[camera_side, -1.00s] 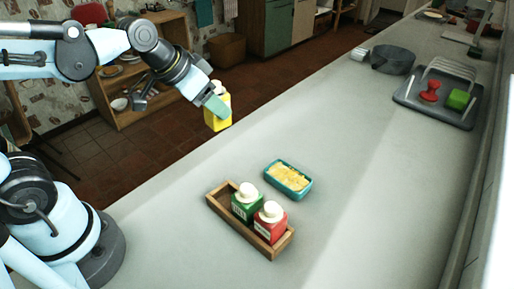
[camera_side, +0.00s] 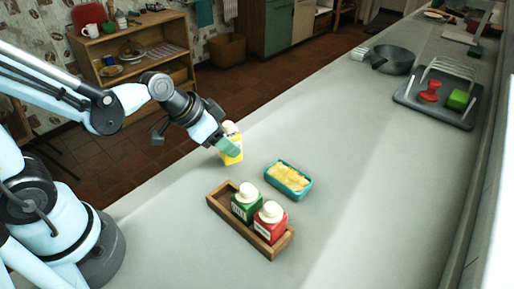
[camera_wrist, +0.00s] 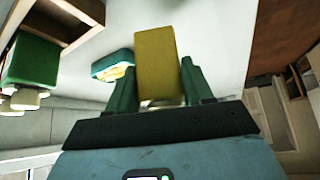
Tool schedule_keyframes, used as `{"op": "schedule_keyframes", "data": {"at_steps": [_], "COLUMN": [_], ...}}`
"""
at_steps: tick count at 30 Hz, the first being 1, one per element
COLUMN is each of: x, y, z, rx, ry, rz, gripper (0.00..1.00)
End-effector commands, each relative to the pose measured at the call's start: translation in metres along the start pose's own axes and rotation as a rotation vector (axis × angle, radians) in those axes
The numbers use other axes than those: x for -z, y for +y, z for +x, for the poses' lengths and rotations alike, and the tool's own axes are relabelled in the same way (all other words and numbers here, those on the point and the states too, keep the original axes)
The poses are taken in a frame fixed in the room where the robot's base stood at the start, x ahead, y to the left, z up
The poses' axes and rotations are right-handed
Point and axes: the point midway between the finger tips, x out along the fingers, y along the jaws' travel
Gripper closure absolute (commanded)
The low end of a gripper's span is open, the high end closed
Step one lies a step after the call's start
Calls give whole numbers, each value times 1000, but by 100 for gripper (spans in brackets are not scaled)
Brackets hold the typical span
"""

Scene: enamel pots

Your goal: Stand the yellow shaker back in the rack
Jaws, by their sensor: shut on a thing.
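The yellow shaker (camera_side: 231,150) has a white top and is held by my gripper (camera_side: 222,147) over the left edge of the counter, slightly tilted. In the wrist view the yellow shaker (camera_wrist: 157,62) sits between the two green fingers of my gripper (camera_wrist: 157,88). The wooden rack (camera_side: 221,209) stands on the counter, to the lower right of my gripper. It holds a green shaker (camera_side: 244,209) in its middle and a red shaker (camera_side: 268,231) at its near right end. The rack's far left end is empty. In the wrist view part of the rack (camera_wrist: 84,10) and the green shaker (camera_wrist: 30,62) show at the left.
A teal dish (camera_side: 289,180) with yellow contents lies just beyond the rack. A grey pan (camera_side: 393,60) and a dark tray (camera_side: 432,112) with a red and a green item stand far off at the right. The counter between is clear.

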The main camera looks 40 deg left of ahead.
Motion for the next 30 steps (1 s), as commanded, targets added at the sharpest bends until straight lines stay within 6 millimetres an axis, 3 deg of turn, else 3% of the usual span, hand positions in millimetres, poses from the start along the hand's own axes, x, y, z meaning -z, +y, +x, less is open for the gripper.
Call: {"op": "schedule_keyframes", "data": {"at_steps": [12, 28, 29, 30], "x": [-19, -24, -24, -24], "y": [0, 0, 0, 0], "z": [28, 34, 34, 34], "rx": [0, 0, 0, 0], "ry": [1, 0, 0, 0], "rz": [-1, -1, -1, -1], "gripper": [91, 91, 47, 41]}}
